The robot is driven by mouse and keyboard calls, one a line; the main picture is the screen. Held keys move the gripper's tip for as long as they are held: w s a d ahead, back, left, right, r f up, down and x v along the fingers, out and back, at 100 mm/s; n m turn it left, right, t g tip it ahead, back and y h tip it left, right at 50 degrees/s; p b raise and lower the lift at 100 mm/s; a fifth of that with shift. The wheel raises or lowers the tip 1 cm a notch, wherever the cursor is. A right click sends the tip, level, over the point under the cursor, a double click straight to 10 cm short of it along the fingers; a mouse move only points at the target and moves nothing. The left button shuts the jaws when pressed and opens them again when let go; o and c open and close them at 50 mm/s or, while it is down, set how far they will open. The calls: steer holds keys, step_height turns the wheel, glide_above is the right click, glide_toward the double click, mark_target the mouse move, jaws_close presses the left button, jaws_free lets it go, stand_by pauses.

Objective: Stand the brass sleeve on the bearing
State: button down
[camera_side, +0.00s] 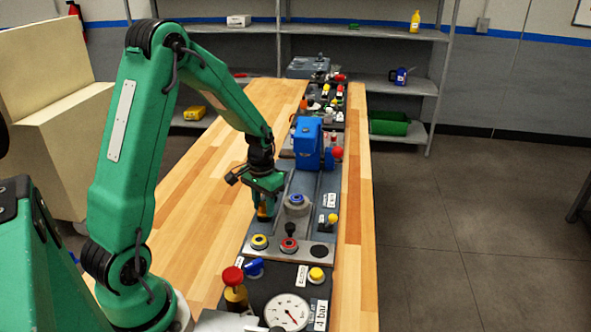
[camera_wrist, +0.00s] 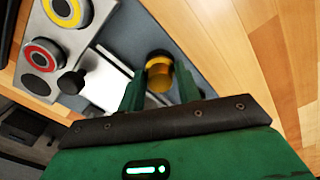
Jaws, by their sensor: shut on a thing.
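The brass sleeve (camera_wrist: 158,84) is a short yellow-gold cylinder between my fingers in the wrist view. In the side view the sleeve (camera_side: 262,213) shows as a small orange patch under my gripper (camera_side: 264,207). My gripper (camera_wrist: 160,88) is shut on it, low over the left edge of the grey stand plate (camera_side: 272,224). I cannot tell whether the sleeve touches the plate. A round grey raised seat with a blue ring (camera_side: 296,201), possibly the bearing, stands just right of my gripper; no sleeve is on it.
Yellow-ringed (camera_side: 259,241) and red-ringed (camera_side: 289,244) round parts and a black knob (camera_side: 290,229) sit in front. A blue block with a red knob (camera_side: 308,143) rises behind. A gauge (camera_side: 287,311) is nearest. The wooden bench (camera_side: 200,210) is clear at left.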

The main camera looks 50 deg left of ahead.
steer(key=shift+r, duration=0.75)
steer(key=w+d+r, duration=0.1)
steer(key=w+r, duration=0.1)
steer(key=r, duration=0.1)
steer(key=w+d+r, duration=0.1)
steer(key=w+r, duration=0.1)
steer(key=w, duration=0.1)
steer(key=w+d+r, duration=0.1)
steer(key=w+r, duration=0.1)
steer(key=r, duration=0.1)
steer(key=shift+w+r, duration=0.3)
steer(key=shift+w, duration=0.1)
steer(key=shift+w+d+r, duration=0.2)
steer(key=shift+w+r, duration=0.15)
steer(key=shift+r, duration=0.15)
steer(key=shift+f, duration=0.15)
steer(key=shift+f, duration=2.75)
steer(key=shift+f, duration=0.45)
